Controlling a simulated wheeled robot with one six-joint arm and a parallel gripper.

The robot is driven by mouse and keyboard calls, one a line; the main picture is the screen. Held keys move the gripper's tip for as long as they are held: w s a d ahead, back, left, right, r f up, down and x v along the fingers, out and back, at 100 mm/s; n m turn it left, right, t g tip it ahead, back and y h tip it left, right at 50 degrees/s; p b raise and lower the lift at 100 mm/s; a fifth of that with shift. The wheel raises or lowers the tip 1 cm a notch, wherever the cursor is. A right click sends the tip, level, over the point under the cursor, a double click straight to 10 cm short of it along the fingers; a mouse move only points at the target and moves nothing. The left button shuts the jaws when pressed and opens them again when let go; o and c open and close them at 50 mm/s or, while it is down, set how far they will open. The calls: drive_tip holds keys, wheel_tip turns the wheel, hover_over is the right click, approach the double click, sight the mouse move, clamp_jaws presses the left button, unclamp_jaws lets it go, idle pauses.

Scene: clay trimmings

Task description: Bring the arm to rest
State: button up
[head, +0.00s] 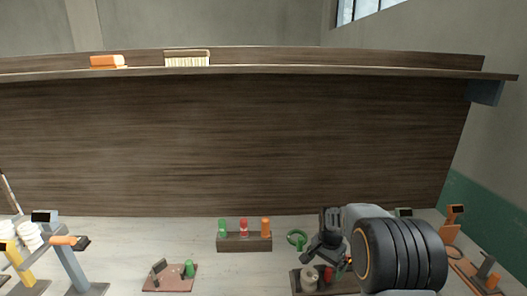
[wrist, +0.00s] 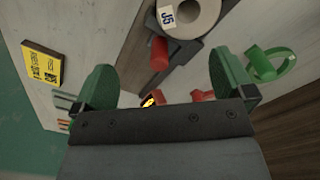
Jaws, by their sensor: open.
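My gripper (wrist: 165,82) shows in the wrist view with its two green fingers spread apart and nothing between them. In the head view my gripper (head: 328,252) is at the lower right, above a dark tray (head: 296,283) that holds a pale roll and a red piece. The wrist view shows a pale roll (wrist: 192,14) with a label and a red cylinder (wrist: 160,54) beyond the fingers. A green ring-shaped thing (wrist: 272,65) is just right of the right finger. My arm hides part of the bench at the right.
A wooden block (head: 244,243) with green, red and orange pieces stands at the bench middle. A brown board (head: 170,284) lies at front left. Stands (head: 67,255) are at far left, an orange device (head: 454,219) at right. A shelf (head: 300,70) runs above.

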drive_tip(key=s+a+r+n+t, duration=0.2)
drive_tip(key=s+r+n, duration=0.2)
drive_tip(key=s+r, duration=0.3)
drive_tip(key=s+a+r+n+t, duration=0.2)
drive_tip(key=s+r+n, duration=0.3)
drive_tip(key=s, duration=0.8)
drive_tip(key=shift+s+a+r+n+t, duration=0.35)
drive_tip(key=shift+a+r, duration=0.45)
drive_tip(key=shift+r, duration=0.25)
drive_tip(key=shift+c, duration=0.2)
